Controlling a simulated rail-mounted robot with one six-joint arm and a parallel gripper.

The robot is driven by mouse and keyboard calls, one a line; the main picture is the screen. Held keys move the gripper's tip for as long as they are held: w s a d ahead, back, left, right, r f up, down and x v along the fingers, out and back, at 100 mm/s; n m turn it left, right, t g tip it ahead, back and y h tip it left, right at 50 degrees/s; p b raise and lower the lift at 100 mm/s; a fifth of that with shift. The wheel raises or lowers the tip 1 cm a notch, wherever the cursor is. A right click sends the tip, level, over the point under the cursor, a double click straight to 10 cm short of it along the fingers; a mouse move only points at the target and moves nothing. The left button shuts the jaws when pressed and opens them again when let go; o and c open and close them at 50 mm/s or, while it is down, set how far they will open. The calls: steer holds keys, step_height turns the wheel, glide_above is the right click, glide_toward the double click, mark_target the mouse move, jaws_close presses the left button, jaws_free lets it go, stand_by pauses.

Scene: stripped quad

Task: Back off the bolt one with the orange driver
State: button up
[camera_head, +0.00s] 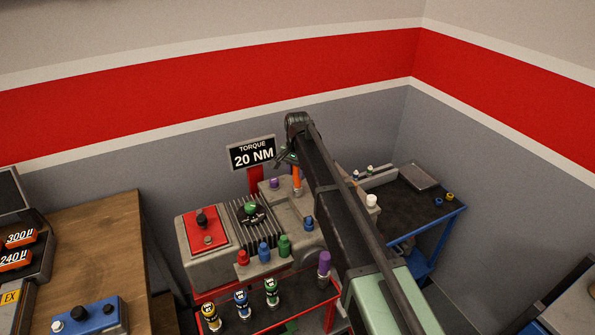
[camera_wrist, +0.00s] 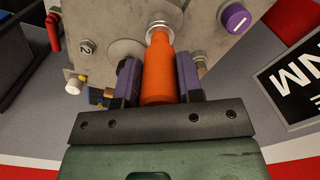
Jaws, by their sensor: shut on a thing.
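My gripper (camera_wrist: 159,78) is shut on the orange driver (camera_wrist: 158,72), with a purple-padded finger on each side of it. The driver's far end meets or overlaps a round metal fitting (camera_wrist: 159,33) on the grey housing; I cannot tell whether they are engaged. No number shows on that fitting, so I cannot confirm it is bolt one. In the head view the orange driver (camera_head: 297,178) stands upright over the housing (camera_head: 291,205), and my arm partly hides the gripper.
A purple knob (camera_wrist: 236,18) is on the housing, right of the driver. A torque sign reading 20 NM (camera_head: 252,154) stands behind. Red, blue and green caps (camera_head: 264,251) line the front, above several coloured bottles (camera_head: 241,303). A dark-topped cart (camera_head: 413,205) is at right.

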steer(key=shift+f+b, duration=0.45)
steer(key=shift+f, duration=0.1)
steer(key=shift+r+n, duration=0.1)
steer(key=shift+n, duration=1)
